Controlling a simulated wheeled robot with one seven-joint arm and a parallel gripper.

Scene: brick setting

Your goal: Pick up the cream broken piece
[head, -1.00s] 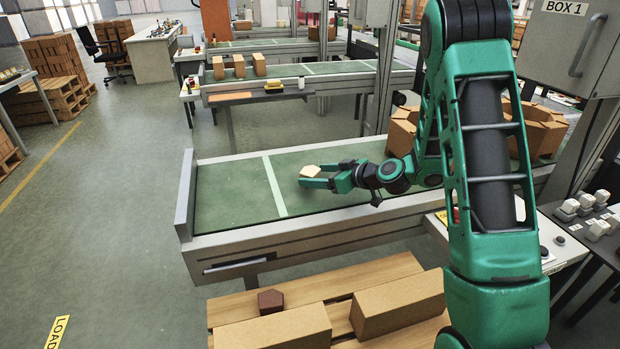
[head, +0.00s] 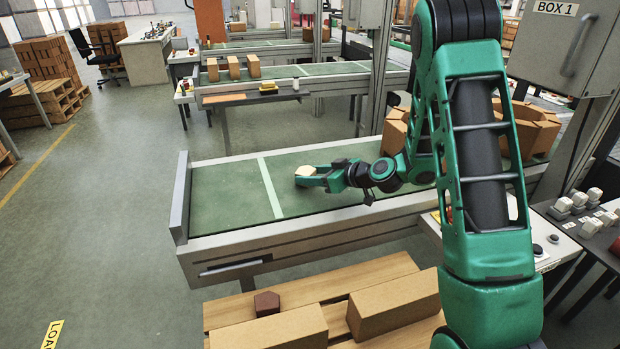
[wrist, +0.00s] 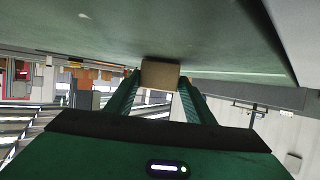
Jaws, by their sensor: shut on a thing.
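The cream broken piece (head: 305,171) is a small pale block at the tip of my gripper (head: 318,178), over the green conveyor belt (head: 225,195). In the wrist view the piece (wrist: 160,74) looks brownish and sits between the two green fingertips of my gripper (wrist: 161,86). The fingers are shut on it. I cannot tell whether the piece still touches the belt.
A dark red broken piece (head: 267,303) lies on the wooden pallet (head: 230,312) in front, beside two long cardboard-brown blocks (head: 395,305). Brown boxes (head: 530,130) stand at the belt's right end. The belt's left part is clear.

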